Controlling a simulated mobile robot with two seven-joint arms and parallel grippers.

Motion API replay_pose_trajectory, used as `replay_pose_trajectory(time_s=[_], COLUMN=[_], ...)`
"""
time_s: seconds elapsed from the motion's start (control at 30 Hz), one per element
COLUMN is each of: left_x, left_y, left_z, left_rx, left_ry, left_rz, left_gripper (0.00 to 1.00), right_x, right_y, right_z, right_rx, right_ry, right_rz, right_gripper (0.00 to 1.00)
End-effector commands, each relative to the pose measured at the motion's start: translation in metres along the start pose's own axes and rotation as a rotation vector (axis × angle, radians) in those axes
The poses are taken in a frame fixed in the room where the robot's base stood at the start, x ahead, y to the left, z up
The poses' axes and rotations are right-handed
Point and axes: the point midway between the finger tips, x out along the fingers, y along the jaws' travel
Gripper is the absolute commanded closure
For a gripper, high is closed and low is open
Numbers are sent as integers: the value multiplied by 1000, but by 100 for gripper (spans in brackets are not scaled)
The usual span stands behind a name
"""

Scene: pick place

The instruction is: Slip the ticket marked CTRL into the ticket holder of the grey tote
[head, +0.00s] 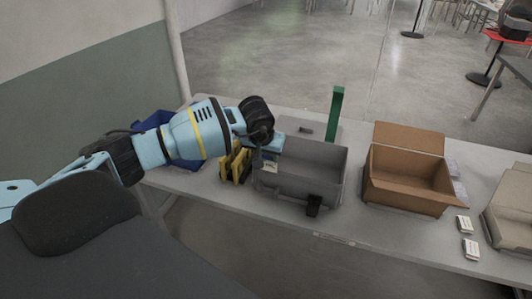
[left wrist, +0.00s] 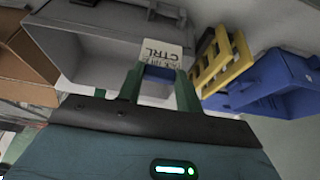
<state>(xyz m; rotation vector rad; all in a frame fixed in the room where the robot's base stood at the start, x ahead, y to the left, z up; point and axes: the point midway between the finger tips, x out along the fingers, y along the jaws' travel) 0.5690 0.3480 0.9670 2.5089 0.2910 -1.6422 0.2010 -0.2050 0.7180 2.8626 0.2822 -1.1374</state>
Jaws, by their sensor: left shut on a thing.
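The white ticket marked CTRL (left wrist: 163,52) is between the green fingers of my left gripper (left wrist: 160,85), its lettering upside down in the left wrist view. In the head view the ticket (head: 271,167) is a small pale patch below my left gripper (head: 268,157), at the left end of the grey tote (head: 290,187). The open grey tote (left wrist: 75,42) also shows behind the ticket in the left wrist view. A small black piece (head: 314,205) sits on the tote's front wall; I cannot tell whether it is the ticket holder. My right gripper is out of view.
A yellow rack (head: 236,166) stands left of the tote, with a blue bin (head: 182,160) beyond it, partly behind my arm. An open cardboard box (head: 408,185) stands to the right. Small white cards (head: 470,248) lie farther right. A green post (head: 336,113) rises behind the tote.

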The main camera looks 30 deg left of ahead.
Motion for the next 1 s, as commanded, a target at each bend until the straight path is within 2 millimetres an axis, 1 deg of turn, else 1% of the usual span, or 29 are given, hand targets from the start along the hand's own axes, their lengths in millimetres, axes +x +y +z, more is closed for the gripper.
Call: replay_pose_trajectory(time_s=[0.1, 0.27, 0.47, 0.67, 1.0], left_x=[-1, 0, 6, 19, 46], left_y=[-2, -2, -1, -1, -2], left_z=[-4, -3, 0, 6, 18], left_rx=[-4, -3, -3, -3, -3], left_ry=[-1, -1, -3, -4, -6], left_rz=[-2, -2, -2, -1, -3], left_gripper=[83, 83, 83, 83, 83], right_x=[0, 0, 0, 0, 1], right_y=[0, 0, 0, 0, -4], right_z=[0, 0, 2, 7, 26], right_rx=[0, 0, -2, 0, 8], right_ry=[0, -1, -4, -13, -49], right_rz=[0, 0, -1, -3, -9], right_gripper=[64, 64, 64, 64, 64])
